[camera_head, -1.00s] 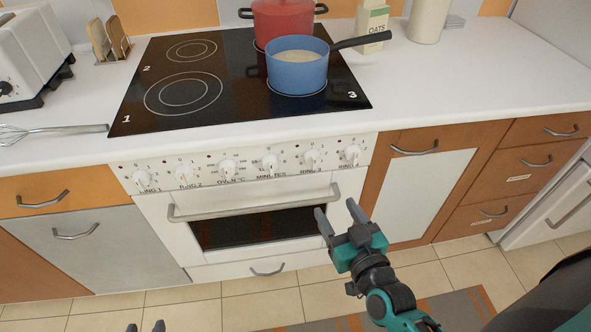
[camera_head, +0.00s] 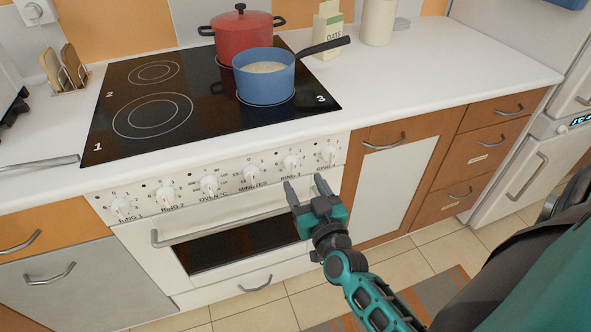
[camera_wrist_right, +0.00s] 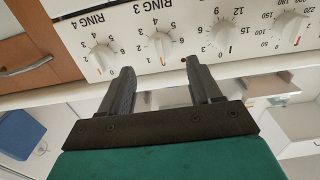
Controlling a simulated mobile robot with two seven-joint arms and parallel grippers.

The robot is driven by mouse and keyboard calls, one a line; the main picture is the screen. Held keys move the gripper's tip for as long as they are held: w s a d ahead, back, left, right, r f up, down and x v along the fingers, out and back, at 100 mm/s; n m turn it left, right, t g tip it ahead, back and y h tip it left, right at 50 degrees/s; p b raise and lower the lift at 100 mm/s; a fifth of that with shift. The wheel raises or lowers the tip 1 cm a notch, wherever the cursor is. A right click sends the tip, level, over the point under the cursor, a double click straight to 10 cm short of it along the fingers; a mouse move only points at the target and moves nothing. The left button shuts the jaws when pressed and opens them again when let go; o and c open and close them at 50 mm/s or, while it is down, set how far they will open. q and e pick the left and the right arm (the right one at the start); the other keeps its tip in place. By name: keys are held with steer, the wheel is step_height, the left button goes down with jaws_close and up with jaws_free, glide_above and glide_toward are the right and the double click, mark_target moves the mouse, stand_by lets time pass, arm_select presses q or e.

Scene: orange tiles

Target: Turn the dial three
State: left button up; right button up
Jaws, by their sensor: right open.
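The RING 3 dial (camera_head: 291,162) is a white round knob on the stove's control panel, between the MINUTES knob (camera_head: 251,173) and the RING 4 knob (camera_head: 326,154). My right gripper (camera_head: 306,184) is open and empty, its fingers pointing at the panel just below the RING 3 dial. In the right wrist view, where the panel appears upside down, the RING 3 dial (camera_wrist_right: 161,45) lies ahead of the gap between the right gripper's (camera_wrist_right: 160,68) fingertips. No contact with the dial is visible. My left gripper is out of view.
The oven handle (camera_head: 215,224) runs along the front below the dials, close to the right gripper. A blue saucepan (camera_head: 266,82) stands on hob ring 3, with a red pot (camera_head: 240,38) behind it.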

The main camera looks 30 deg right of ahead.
mark_target(295, 169)
steer(key=x, duration=0.6)
steer(key=c, duration=1)
